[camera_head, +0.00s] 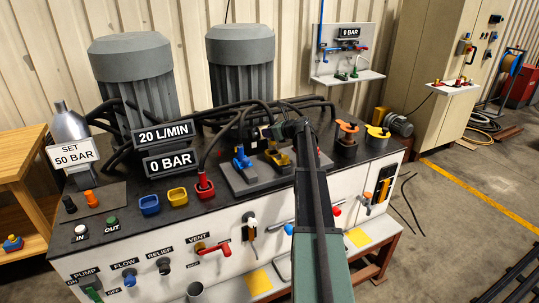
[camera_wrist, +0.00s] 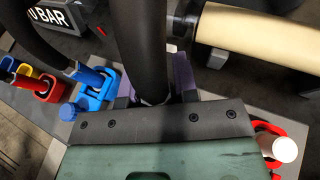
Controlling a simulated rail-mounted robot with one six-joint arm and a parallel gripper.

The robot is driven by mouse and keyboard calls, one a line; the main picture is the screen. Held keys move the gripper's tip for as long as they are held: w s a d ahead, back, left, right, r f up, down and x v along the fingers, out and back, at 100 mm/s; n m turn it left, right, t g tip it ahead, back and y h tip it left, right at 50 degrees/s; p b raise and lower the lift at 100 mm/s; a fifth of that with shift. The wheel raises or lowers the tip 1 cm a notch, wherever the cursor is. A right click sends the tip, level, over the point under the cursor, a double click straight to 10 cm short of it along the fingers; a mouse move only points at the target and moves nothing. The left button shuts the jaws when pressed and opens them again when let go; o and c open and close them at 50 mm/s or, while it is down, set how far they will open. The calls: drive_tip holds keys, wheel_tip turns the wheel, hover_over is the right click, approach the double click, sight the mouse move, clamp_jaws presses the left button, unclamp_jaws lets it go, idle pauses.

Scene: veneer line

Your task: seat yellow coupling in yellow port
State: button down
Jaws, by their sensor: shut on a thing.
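The yellow coupling (camera_head: 278,159) is at the grey stand on the bench, right of the blue coupling (camera_head: 241,160). My gripper (camera_head: 272,132) is right above it, shut on its upper end, with a black hose (camera_wrist: 142,50) rising between the fingers in the wrist view. The coupling's body is hidden there behind the gripper; I cannot tell whether it still touches the stand. The yellow port (camera_head: 177,196) is empty, between the blue port (camera_head: 149,205) and the red port. A red coupling (camera_head: 204,187) with a hose sits in the red port.
The blue coupling stands close left of my gripper in the wrist view (camera_wrist: 92,90). Black hoses (camera_head: 212,145) arch behind the ports. The signs (camera_head: 170,162) stand behind the port row. A beige cylinder (camera_wrist: 260,38) and a red ring (camera_wrist: 268,130) lie to the right in the wrist view.

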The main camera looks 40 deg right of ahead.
wheel_tip(320, 180, down, 5)
drive_tip(key=b, duration=0.4)
drive_tip(key=shift+r, duration=0.55)
drive_tip(key=shift+f, duration=0.25)
drive_tip(key=c, duration=0.9)
unclamp_jaws()
drive_tip(key=shift+r, duration=0.1)
